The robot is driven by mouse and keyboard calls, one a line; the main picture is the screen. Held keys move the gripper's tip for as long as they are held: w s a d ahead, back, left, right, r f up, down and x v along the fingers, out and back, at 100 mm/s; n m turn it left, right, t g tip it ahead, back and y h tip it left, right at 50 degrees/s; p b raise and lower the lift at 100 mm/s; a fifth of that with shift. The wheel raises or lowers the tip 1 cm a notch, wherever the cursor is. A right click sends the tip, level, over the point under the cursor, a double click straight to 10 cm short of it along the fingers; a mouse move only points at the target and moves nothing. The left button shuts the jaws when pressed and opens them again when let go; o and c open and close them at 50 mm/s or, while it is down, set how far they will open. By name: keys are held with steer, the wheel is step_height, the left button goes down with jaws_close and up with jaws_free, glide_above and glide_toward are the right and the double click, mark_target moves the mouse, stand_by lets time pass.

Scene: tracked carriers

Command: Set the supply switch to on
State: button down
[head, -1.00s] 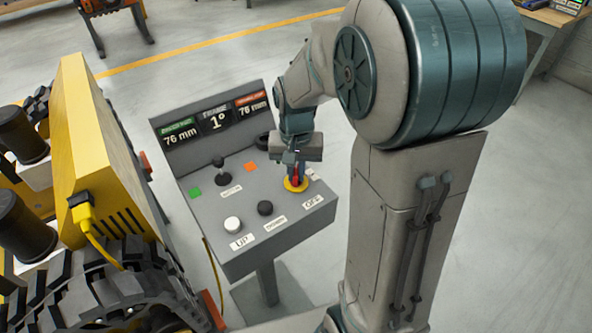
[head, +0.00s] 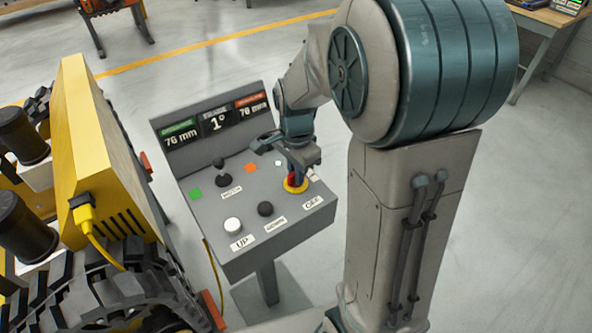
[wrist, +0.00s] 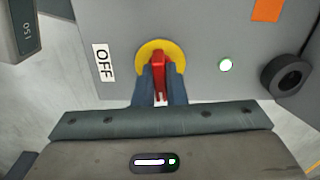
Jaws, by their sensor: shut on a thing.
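The supply switch is a red handle (wrist: 160,72) on a yellow round plate (wrist: 150,50), at the right side of the grey control panel (head: 190,250). My gripper (wrist: 160,85) is shut on the red handle, with one finger on each side. In the wrist view the handle runs from the plate's middle toward the bottom of the picture, and the OFF label (wrist: 103,62) is to its left. In the head view the gripper (head: 296,172) covers much of the handle. Any mark on the switch's right side is partly hidden by the gripper.
A small lamp (wrist: 225,65) glows whitish beside the switch. The panel also bears a black lever (head: 219,165), a white button (head: 233,224), a black button (head: 265,208) and lit displays (head: 215,122). A yellow tracked machine (head: 85,150) stands close on the left.

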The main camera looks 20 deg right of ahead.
steer(key=shift+m, duration=0.5)
steer(key=c, duration=1.5)
jaws_free()
steer(key=shift+r, duration=0.1)
step_height(320, 180, up, 14)
steer(key=shift+f, duration=0.15)
steer(key=s+f+n+t, duration=0.1)
steer(key=s+n, duration=0.3)
steer(key=s+f+n+t, duration=0.1)
steer(key=s+f+n, duration=0.1)
steer(key=s+n, duration=0.3)
steer(key=s+f+n, duration=0.2)
steer(key=s+n, duration=0.2)
steer(key=n, duration=0.1)
steer(key=shift+s+f+t, duration=0.2)
steer(key=shift+s+t, duration=0.2)
